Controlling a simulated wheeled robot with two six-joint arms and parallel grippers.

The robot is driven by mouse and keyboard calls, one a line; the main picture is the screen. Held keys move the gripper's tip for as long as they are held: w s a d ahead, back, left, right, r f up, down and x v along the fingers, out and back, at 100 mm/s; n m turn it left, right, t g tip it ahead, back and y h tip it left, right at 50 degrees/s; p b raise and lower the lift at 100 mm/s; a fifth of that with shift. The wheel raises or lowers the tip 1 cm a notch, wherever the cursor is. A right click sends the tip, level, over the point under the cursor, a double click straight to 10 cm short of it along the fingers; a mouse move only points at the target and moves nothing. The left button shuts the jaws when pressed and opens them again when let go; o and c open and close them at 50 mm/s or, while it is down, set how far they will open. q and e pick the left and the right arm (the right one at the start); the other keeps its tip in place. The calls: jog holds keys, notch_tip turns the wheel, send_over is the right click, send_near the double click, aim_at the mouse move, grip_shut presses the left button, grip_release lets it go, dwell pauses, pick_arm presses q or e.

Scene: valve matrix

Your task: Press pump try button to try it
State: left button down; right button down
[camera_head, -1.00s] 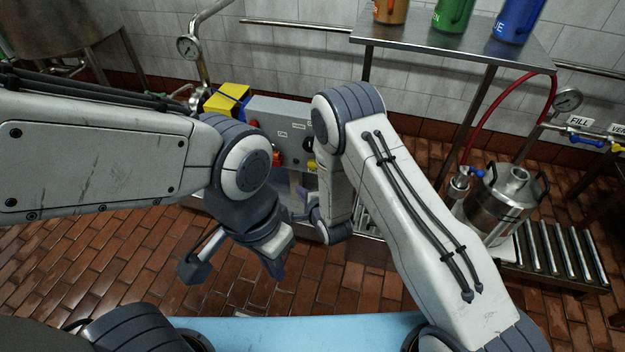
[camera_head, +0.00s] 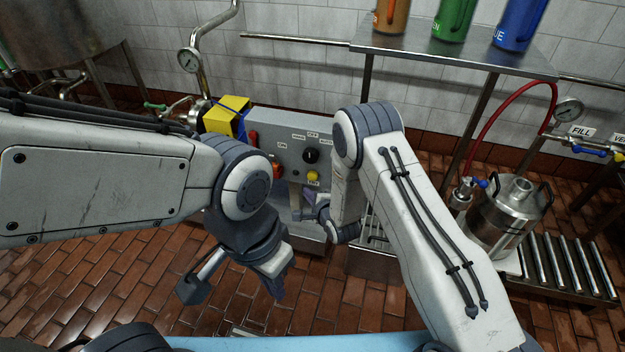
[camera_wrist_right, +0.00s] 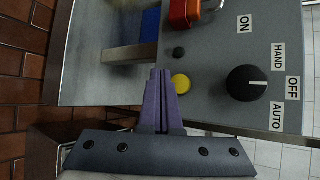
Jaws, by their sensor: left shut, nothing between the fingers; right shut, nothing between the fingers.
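The yellow round button (camera_head: 313,176) sits low on the grey control panel (camera_head: 285,132), below a black selector knob (camera_head: 311,156); its label is too small to read. In the right wrist view the yellow button (camera_wrist_right: 182,83) is just right of my right gripper's fingertips (camera_wrist_right: 160,74), which are shut and empty. The gap in depth between fingertips and panel cannot be told. In the head view my right gripper (camera_head: 308,203) is just below the button, partly hidden by its own wrist. My left gripper (camera_head: 277,287) is shut and empty, low over the floor, away from the panel.
The wrist view shows the knob (camera_wrist_right: 247,83) with HAND, OFF and AUTO labels, a small dark knob (camera_wrist_right: 179,53) and a red part (camera_wrist_right: 185,12) near the button. A steel keg (camera_head: 510,205), roller conveyor (camera_head: 565,262) and bottle shelf (camera_head: 455,55) are at right.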

aim_at(309, 178)
jog(key=shift+w+d+b, duration=0.15)
jog(key=shift+w+d, duration=0.1)
jog(key=shift+w, duration=0.55)
jog(key=shift+w+d+b, duration=0.15)
jog(key=shift+w+d, duration=0.1)
jog(key=shift+w, duration=0.55)
jog(key=shift+w, duration=0.15)
dwell(0.8)
jog(key=shift+w+d, duration=0.15)
jog(key=shift+w, duration=0.1)
jog(key=shift+w+d, duration=0.15)
jog(key=shift+w, duration=0.35)
dwell(0.6)
jog(key=shift+r, duration=0.1)
jog(key=shift+s+a, duration=0.3)
jog(key=shift+s, duration=0.6)
